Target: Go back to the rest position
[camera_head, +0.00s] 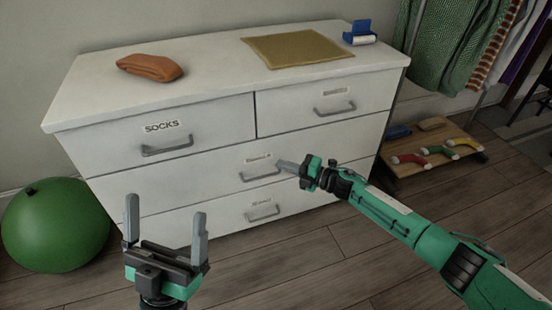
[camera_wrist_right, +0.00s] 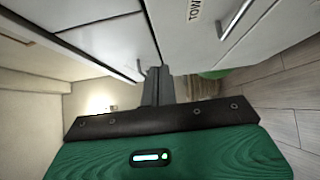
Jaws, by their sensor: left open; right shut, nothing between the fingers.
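My left gripper (camera_head: 165,224) is open and empty, with its two grey fingers pointing up, in front of the white dresser at the lower left. My right gripper (camera_head: 286,166) reaches in from the right and points left, close in front of the dresser's middle drawer. Its fingers are shut together with nothing between them. In the right wrist view the closed fingers (camera_wrist_right: 158,86) show beside the dresser's white drawer fronts. I cannot tell from the head view whether the fingertips touch the dresser.
The white dresser (camera_head: 100,109) has all drawers looking closed. An orange folded cloth (camera_head: 150,67), a tan mat (camera_head: 297,48) and a blue-and-white object (camera_head: 359,34) lie on top. A green ball (camera_head: 55,225) is at left, a low wooden rack (camera_head: 440,170) at right. The front floor is clear.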

